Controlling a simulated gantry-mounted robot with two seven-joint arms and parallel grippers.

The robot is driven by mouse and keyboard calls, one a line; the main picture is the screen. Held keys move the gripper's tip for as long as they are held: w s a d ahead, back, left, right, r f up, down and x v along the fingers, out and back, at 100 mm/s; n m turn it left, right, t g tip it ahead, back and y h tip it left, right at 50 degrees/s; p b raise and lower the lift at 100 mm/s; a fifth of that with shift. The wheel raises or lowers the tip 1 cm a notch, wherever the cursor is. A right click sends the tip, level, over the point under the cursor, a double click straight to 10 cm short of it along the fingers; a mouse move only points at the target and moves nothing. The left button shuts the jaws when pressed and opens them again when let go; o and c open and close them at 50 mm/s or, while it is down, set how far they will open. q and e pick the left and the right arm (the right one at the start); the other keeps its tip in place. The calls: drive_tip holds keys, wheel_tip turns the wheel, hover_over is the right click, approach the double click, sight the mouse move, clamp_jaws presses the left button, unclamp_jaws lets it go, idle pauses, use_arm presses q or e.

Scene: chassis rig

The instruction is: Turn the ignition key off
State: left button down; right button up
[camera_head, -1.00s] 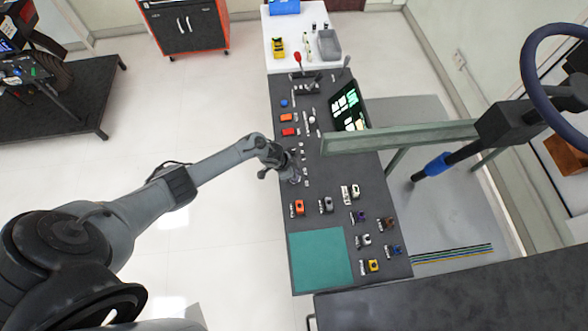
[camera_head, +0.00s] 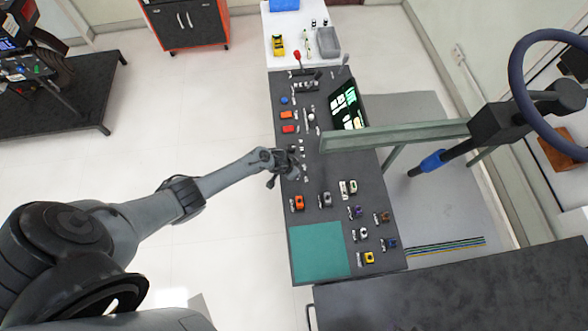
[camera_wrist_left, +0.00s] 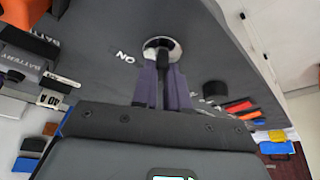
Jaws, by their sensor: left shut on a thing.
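The ignition switch shows in the left wrist view as a round silver collar (camera_wrist_left: 162,43) on the dark panel, with a dark key (camera_wrist_left: 161,55) at its centre. The letters "ON", seen turned around, are printed just left of the collar. My left gripper (camera_wrist_left: 162,72) is shut on the key, with its two purple-grey fingers either side of it. The fingers hide part of the key, and its exact angle is hard to read. In the head view my left gripper (camera_head: 293,165) is at the left edge of the console, covering the switch. My right gripper is not in view.
The dark console (camera_head: 345,208) carries several coloured switches, a lit screen (camera_head: 347,108) and a green mat (camera_head: 318,250). A beam (camera_head: 395,136) crosses above its right side, near a steering wheel (camera_head: 545,100). Open floor lies left of the console.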

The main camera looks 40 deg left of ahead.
use_arm(q)
drive_tip(key=c, duration=1.1)
unclamp_jaws()
drive_tip(key=shift+c, duration=0.2)
drive_tip(key=shift+s+r+p, duration=0.15)
drive_tip(key=shift+r+p, duration=0.15)
drive_tip(key=shift+r, duration=0.2)
drive_tip(key=p+v, duration=0.2)
drive_tip(key=v, duration=0.7)
drive_tip(key=shift+s+r, duration=0.2)
drive_tip(key=shift+r, duration=0.15)
